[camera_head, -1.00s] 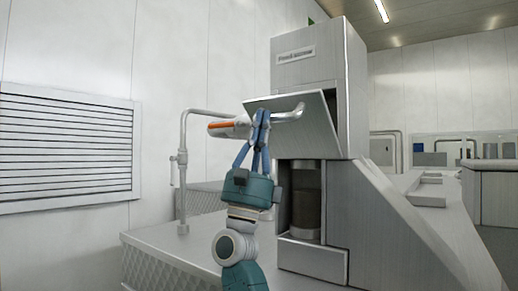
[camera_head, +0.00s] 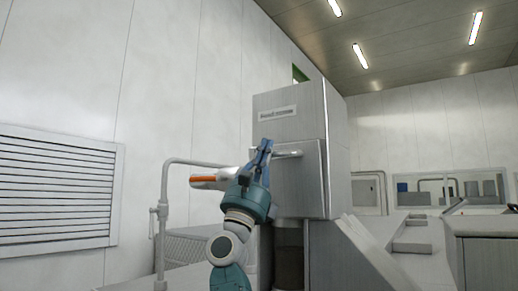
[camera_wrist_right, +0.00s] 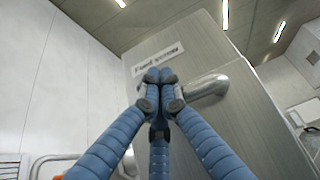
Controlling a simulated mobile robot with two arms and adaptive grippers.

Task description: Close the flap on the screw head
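The flap (camera_head: 297,180) is a grey metal panel on the front of the screw head (camera_head: 290,98), below its label plate. It looks flat, or nearly flat, against the housing; any small gap at its lower edge is hidden. Its curved bar handle (camera_head: 289,154) also shows in the right wrist view (camera_wrist_right: 207,87). My right gripper (camera_head: 266,146) has its blue fingers drawn together around the left part of the handle; its fingertips show in the wrist view (camera_wrist_right: 159,87). My left gripper is not in view.
A bent pipe (camera_head: 163,195) stands to the left of the machine. A white and orange cylinder (camera_head: 208,181) is just left of my right gripper. A louvred vent (camera_head: 55,190) is on the left wall. Lower machine bodies and a counter extend right.

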